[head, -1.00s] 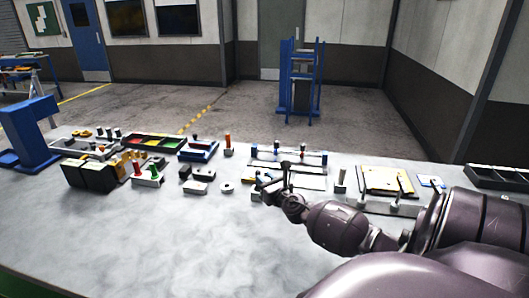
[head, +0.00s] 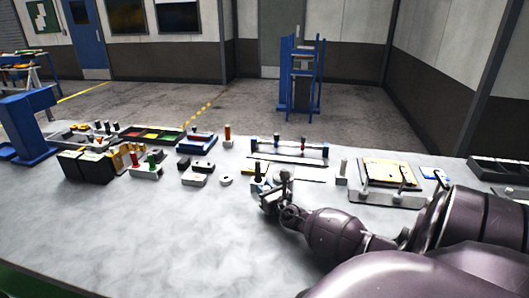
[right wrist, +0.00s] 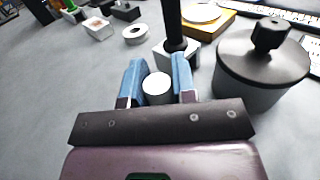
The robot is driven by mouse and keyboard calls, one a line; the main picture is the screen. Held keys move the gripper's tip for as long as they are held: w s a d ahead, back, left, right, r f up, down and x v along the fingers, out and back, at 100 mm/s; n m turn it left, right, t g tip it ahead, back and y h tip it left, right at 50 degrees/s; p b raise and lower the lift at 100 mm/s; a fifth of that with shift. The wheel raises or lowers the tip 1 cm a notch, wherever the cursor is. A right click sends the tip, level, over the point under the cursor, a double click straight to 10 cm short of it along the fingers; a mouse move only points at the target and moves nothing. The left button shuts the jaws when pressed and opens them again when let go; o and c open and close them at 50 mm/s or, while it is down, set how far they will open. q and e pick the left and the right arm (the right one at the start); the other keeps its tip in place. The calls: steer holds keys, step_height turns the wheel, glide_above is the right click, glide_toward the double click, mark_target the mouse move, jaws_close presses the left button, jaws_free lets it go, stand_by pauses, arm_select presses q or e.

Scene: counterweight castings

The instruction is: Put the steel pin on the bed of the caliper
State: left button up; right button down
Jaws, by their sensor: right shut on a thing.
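My right gripper (right wrist: 157,82) has blue fingertips shut on a pale grey round pin (right wrist: 157,88), seen end-on in the right wrist view; I take it to be the steel pin. In the head view the right gripper (head: 270,197) is low over the middle of the bench, and the pin cannot be made out there. Just beyond the fingers stands a pale block (right wrist: 187,53) with a black upright post. I cannot tell for certain which thing is the caliper, so its bed is not identified. My left gripper is not in view.
A large grey cylinder with a dark knobbed lid (right wrist: 262,65) stands close right of the fingers. A rail with blue ends (head: 288,150) lies behind the gripper. A plate with a yellow block (head: 386,176) is at right. The front left bench (head: 130,225) is clear.

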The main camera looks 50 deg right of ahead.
steer(key=c, duration=1.4)
jaws_free()
steer(key=shift+f, duration=0.1)
steer(key=o, duration=0.5)
